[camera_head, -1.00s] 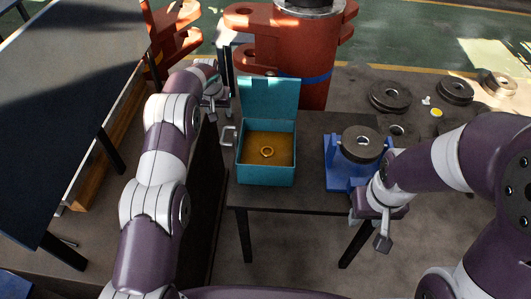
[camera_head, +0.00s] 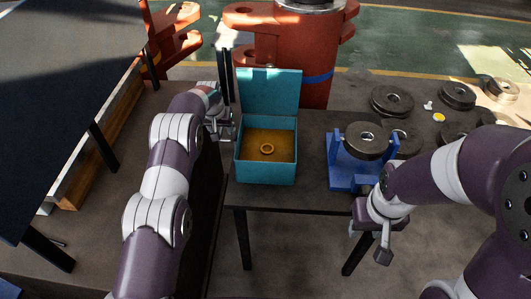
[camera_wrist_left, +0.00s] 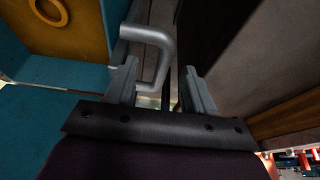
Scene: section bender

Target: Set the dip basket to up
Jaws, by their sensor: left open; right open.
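The teal dip tank (camera_head: 266,171) stands on the small dark table with its lid (camera_head: 268,92) raised. Amber liquid (camera_head: 283,150) fills it, and a brass ring (camera_head: 267,149) shows inside. I cannot make out a separate basket. A grey bent handle (camera_wrist_left: 156,45) on the tank's side shows in the left wrist view, just ahead of my left gripper. My left gripper (camera_head: 222,130) is open beside the tank's left wall; the handle's lower end reaches between its fingers (camera_wrist_left: 160,88), nearer the left finger. My right gripper (camera_head: 374,246) is open and empty at the table's front right.
A blue stand (camera_head: 345,175) with a dark disc (camera_head: 368,140) is on the table's right. Several dark rings (camera_head: 392,101) lie behind it to the right. A red machine (camera_head: 303,55) stands behind the table. A dark panel (camera_head: 60,110) is at the left.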

